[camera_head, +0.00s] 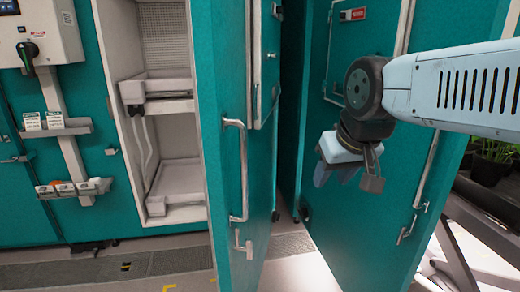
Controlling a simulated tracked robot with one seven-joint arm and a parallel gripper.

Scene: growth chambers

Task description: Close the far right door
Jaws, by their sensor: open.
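The far right door (395,200) is a tall teal panel with a long pale vertical handle (432,150) near its right edge and a small latch at the lower right. It stands ajar at an angle, with plants showing past its right side. My gripper (338,176) is open and points down in front of the upper middle of this door, left of the handle. I cannot tell whether it touches the panel. My arm hides part of the door's upper right.
Another teal door (228,195) stands open at the centre, left of a dark gap. Left of it is an open chamber with white shelves (160,85). A control box (38,38) is at the far left. A metal frame (475,235) stands at the lower right.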

